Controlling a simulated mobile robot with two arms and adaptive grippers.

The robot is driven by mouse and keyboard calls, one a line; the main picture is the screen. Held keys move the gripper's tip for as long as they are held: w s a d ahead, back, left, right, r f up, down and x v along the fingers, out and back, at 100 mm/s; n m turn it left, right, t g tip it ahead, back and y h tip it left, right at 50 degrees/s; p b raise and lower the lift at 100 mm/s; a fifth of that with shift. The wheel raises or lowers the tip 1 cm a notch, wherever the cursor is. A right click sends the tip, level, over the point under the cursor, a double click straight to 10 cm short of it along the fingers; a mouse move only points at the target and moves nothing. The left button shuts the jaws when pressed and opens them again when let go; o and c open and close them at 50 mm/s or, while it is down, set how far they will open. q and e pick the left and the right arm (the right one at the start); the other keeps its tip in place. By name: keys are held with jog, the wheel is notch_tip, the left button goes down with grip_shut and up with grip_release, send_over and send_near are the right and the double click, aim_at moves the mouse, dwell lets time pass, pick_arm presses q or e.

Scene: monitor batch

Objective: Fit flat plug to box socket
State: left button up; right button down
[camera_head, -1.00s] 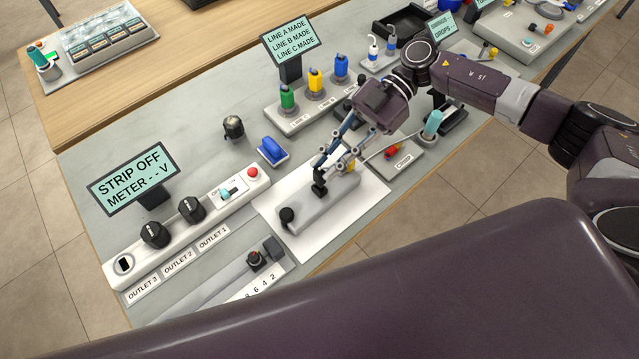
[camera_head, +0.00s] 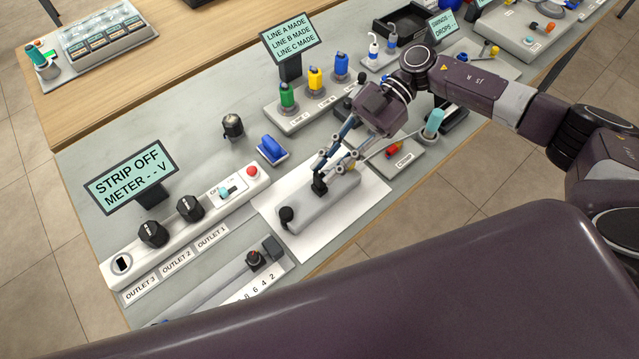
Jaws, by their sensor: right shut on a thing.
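A long pale grey box (camera_head: 325,212) lies on a white sheet (camera_head: 376,194) near the table's front edge. A black round-topped piece (camera_head: 286,214) stands at its left end. My right gripper (camera_head: 321,178) points down at the middle of the box. It is shut on a small black plug (camera_head: 319,187), which is upright at the box's top. I cannot tell whether the plug is seated in a socket or just touching, since the fingers and the plug hide the spot. My left gripper is not in view.
A white power strip (camera_head: 185,228) with black plugs and a STRIP OFF display (camera_head: 130,178) lies to the left. A blue block (camera_head: 272,148) stands behind the sheet. A row of coloured connectors (camera_head: 315,80) stands farther back. A ruler-like fixture (camera_head: 225,285) lies in front.

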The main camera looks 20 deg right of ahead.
jog(key=shift+f, duration=0.4)
dwell(0.7)
jog(key=c, duration=1.7)
grip_release()
jog(key=shift+c, duration=0.2)
jog(key=shift+w+d, duration=0.1)
jog(key=shift+d, duration=0.05)
jog(key=v, duration=1.1)
jog(key=shift+d+r, duration=0.15)
jog(key=shift+d, duration=0.2)
